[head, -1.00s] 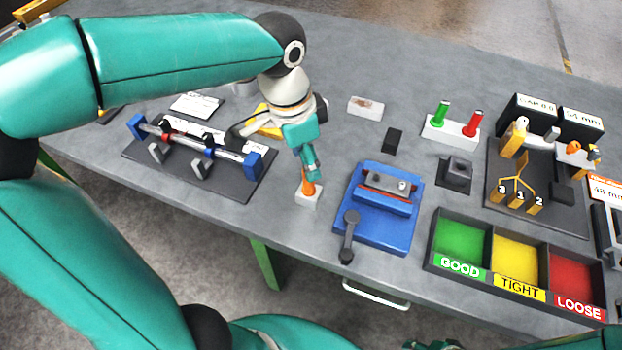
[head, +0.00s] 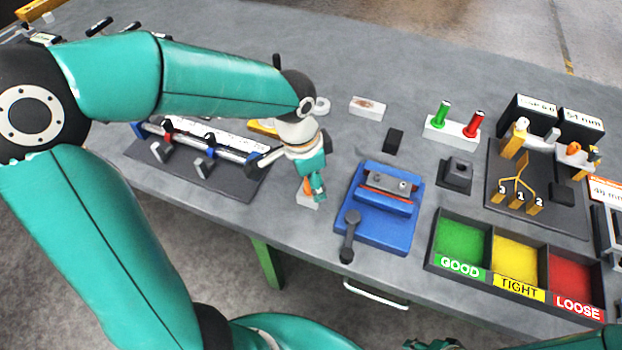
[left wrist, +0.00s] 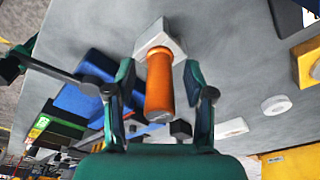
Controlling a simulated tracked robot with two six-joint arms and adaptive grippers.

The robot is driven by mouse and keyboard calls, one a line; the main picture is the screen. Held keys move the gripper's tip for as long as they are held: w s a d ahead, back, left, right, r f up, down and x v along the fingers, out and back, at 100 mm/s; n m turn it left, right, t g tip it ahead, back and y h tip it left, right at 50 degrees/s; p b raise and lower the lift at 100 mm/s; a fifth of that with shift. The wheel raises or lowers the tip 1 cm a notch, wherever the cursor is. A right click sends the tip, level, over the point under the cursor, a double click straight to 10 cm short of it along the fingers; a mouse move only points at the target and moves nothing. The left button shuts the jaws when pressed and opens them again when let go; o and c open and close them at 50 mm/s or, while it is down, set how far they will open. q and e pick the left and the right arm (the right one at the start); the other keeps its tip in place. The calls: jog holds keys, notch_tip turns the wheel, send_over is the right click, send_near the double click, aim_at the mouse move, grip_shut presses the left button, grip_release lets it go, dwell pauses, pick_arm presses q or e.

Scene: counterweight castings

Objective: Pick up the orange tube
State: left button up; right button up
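The orange tube (left wrist: 160,85) stands upright on a small white block (head: 307,200) near the table's front edge, left of the blue fixture. In the head view the tube (head: 307,186) is partly hidden by my left gripper (head: 316,188). In the left wrist view the two fingers of my left gripper (left wrist: 162,95) are spread on either side of the tube. A gap shows between the tube and each finger. Only a sliver of what looks like my right gripper (head: 431,345) shows at the bottom edge.
A blue fixture (head: 385,225) with a lever stands close to the right of the tube. A dark rack (head: 225,185) with rods lies to the left. A sorting tray (head: 487,228) marked GOOD, TIGHT and LOOSE is at the right.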

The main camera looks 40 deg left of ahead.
pick_arm(q)
grip_shut()
jog(key=shift+r, duration=0.1)
dwell(0.3)
